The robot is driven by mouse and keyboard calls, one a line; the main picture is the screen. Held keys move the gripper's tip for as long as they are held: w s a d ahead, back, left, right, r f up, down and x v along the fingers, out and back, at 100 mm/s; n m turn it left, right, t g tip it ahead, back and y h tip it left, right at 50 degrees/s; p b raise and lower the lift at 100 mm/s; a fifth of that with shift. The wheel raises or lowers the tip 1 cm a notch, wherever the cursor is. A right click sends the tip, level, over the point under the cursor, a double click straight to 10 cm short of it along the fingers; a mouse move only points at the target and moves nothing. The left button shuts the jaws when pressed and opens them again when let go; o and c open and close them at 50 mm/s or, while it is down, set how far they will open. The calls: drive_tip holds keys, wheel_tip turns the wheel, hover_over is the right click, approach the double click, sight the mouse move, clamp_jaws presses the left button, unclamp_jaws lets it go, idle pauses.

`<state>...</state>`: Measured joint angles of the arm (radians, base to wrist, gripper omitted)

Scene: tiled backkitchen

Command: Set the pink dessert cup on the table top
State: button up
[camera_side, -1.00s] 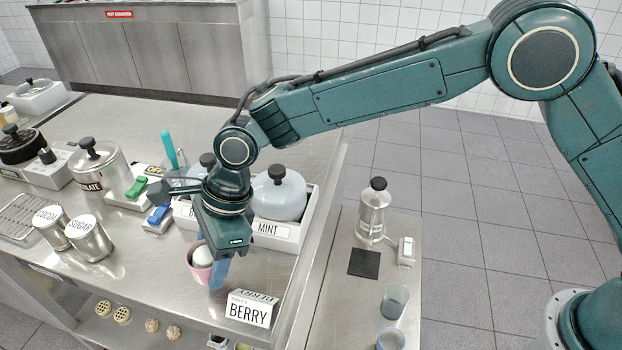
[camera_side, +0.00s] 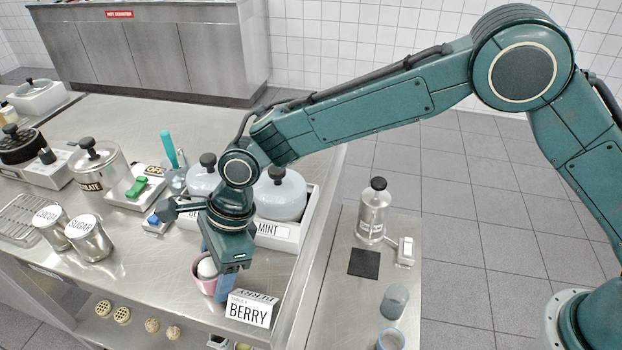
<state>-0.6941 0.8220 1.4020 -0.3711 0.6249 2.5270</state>
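The pink dessert cup (camera_side: 198,280) is upright at the front of the steel table top (camera_side: 150,262), just left of the BERRY sign (camera_side: 248,309). A white scoop (camera_side: 207,268) sits in it. My gripper (camera_side: 216,268) points down at the cup, with one blue finger in front of its right side and the other behind its rim. It appears shut on the cup's wall. The front finger hides part of the cup, and I cannot tell whether its base touches the table.
The BERRY sign stands close to the right of the cup. Behind my gripper is a white rack with grey-lidded tubs, one labelled MINT (camera_side: 280,196). COCOA (camera_side: 50,226) and SUGAR (camera_side: 88,238) tins stand left. The table between tins and cup is clear.

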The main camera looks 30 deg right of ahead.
drive_tip(key=shift+r, duration=0.15)
drive_tip(key=v, duration=1.2)
drive_tip(key=shift+d, duration=0.1)
idle(0.4)
drive_tip(key=s+d+r+n+t, duration=0.1)
drive_tip(key=s+d+r+n, duration=0.2)
drive_tip(key=d, duration=0.5)
drive_tip(key=s+d+r+n+t+h, duration=0.1)
drive_tip(key=d+r+n, duration=0.2)
drive_tip(key=d+r, duration=0.35)
drive_tip(key=s+d+r+n+t, duration=0.1)
drive_tip(key=s+d+r+n, duration=0.15)
drive_tip(key=d, duration=0.65)
drive_tip(key=s+d+f+n+t+h, duration=0.2)
drive_tip(key=s+d+n, duration=0.7)
drive_tip(key=s+d, duration=0.7)
drive_tip(key=shift+s+d+f+t+h, duration=0.3)
drive_tip(key=shift+s+f+h, duration=0.1)
drive_tip(key=shift+h, duration=0.3)
